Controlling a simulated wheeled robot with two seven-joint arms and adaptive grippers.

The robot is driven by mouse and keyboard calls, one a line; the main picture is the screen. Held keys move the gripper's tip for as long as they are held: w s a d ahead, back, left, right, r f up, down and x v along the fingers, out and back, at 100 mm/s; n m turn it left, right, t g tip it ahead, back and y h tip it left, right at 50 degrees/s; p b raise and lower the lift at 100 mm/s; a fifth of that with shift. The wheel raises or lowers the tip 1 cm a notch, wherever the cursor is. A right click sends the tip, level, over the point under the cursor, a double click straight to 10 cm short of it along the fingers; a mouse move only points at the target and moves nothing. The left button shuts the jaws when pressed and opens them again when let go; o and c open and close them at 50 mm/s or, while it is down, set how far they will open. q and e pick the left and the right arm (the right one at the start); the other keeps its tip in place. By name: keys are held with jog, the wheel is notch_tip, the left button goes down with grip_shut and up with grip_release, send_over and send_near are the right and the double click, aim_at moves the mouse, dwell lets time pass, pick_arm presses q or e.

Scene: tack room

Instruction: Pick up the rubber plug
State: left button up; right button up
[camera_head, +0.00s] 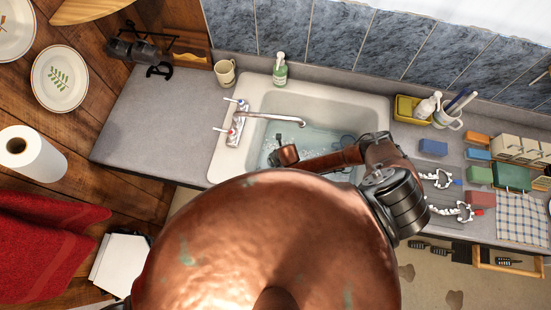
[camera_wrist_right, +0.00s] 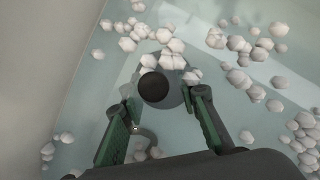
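The rubber plug, seen as a black round knob (camera_wrist_right: 154,87), shows in the right wrist view above a grey disc at the bottom of the sink (camera_head: 262,102). My right gripper (camera_wrist_right: 161,88) is open, its green-padded fingers pointing at the plug, one on each side in the picture. I cannot tell whether the fingers touch it; nothing is visibly held. The left fingertip looks dulled, as if under water. In the head view my right arm reaches into the sink, and I cannot make out the plug there. My left gripper is not in view.
White foam clumps (camera_wrist_right: 238,77) float around the plug. A grey curved thing (camera_wrist_right: 146,134) lies partly behind the left finger. A tap (camera_head: 272,117) reaches over the basin; a green bottle (camera_head: 280,73) and a mug (camera_head: 225,73) stand behind. Bits and blocks lie on the right counter.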

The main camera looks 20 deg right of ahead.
jog(key=shift+w+f, duration=0.1)
jog(key=shift+f, duration=0.3)
jog(key=shift+c, duration=0.7)
grip_shut()
